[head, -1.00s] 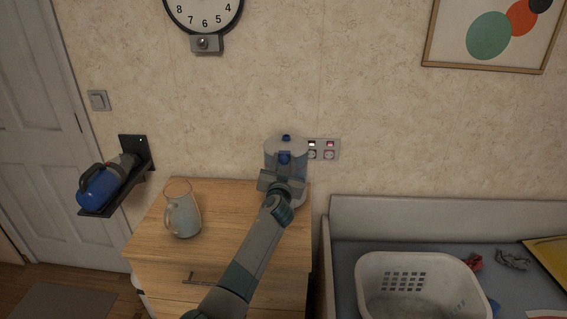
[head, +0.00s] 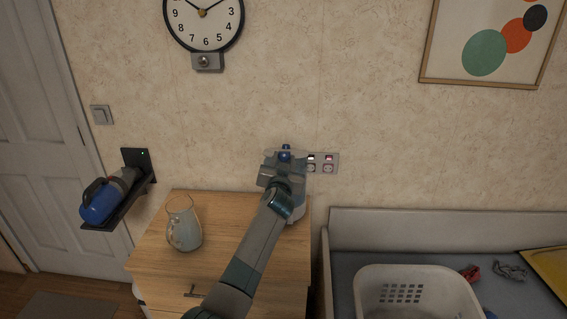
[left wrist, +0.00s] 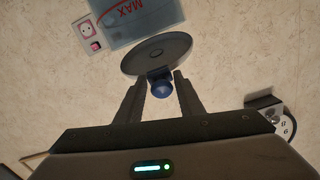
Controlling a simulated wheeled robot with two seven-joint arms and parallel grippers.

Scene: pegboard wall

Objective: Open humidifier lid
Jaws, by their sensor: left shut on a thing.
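The humidifier stands at the back right of the wooden cabinet. Its pale base (head: 298,212) shows beside my arm, and the rest is mostly hidden behind my left gripper (head: 282,166). In the left wrist view its clear tank (left wrist: 122,22) with a red MAX mark is at the top. The round grey lid (left wrist: 150,50) overlaps the tank's edge there. Whether they touch I cannot tell. The lid's blue knob (left wrist: 161,89) is between the fingers of my left gripper (left wrist: 159,84), which is shut on it. My right gripper is not in view.
A glass jug (head: 185,230) stands on the cabinet top (head: 222,215), left of my arm. A wall shelf (head: 128,203) holds a blue handled device (head: 98,203). Wall sockets (head: 322,163) are right of the lid. A white basket (head: 415,278) is at the lower right.

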